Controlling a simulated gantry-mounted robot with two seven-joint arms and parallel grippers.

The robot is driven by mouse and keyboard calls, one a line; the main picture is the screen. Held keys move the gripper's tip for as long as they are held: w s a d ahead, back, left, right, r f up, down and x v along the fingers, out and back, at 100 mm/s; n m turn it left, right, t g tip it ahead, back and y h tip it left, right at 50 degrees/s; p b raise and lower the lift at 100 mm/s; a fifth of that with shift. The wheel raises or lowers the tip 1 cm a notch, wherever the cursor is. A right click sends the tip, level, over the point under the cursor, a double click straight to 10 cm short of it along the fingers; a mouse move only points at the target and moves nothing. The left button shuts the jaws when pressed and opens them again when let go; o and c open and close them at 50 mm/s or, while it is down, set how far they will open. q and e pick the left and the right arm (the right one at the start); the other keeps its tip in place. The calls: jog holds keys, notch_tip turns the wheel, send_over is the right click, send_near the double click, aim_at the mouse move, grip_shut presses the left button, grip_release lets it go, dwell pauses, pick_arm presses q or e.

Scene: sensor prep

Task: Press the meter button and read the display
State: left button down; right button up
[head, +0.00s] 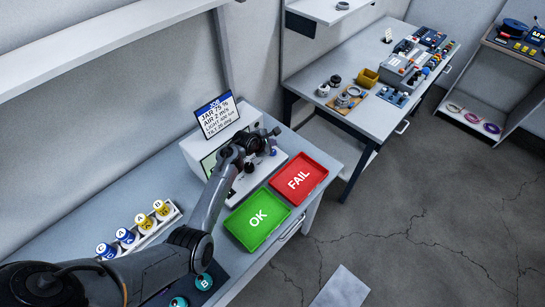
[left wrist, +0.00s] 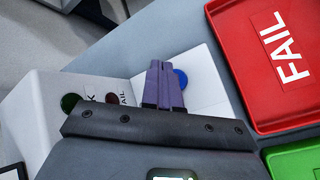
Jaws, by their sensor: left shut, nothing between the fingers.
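The meter is a white box (head: 197,148) on the near bench in the head view. Its display is mostly hidden behind my left arm. A blue round button (left wrist: 181,78) sits on a white sloped face, just beside my left fingertips. My left gripper (left wrist: 160,66) is shut and empty, close over that face. Contact with the button cannot be told. In the head view my left gripper (head: 267,140) is over the meter's right part.
A green OK tray (head: 245,238) and a red FAIL tray (head: 313,163) lie right of the meter. A job card (head: 216,115) stands behind it. A rack (head: 165,222) of lettered jars is at the left. A second bench (head: 305,85) with instruments stands farther back.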

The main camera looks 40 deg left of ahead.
pick_arm(q)
notch_tip(320, 180, down, 2)
jog(key=shift+d+f+b, duration=0.1)
jog(key=shift+b, duration=0.25)
jog(key=shift+f, duration=0.1)
dwell(1.8)
jog(key=shift+f, duration=0.35)
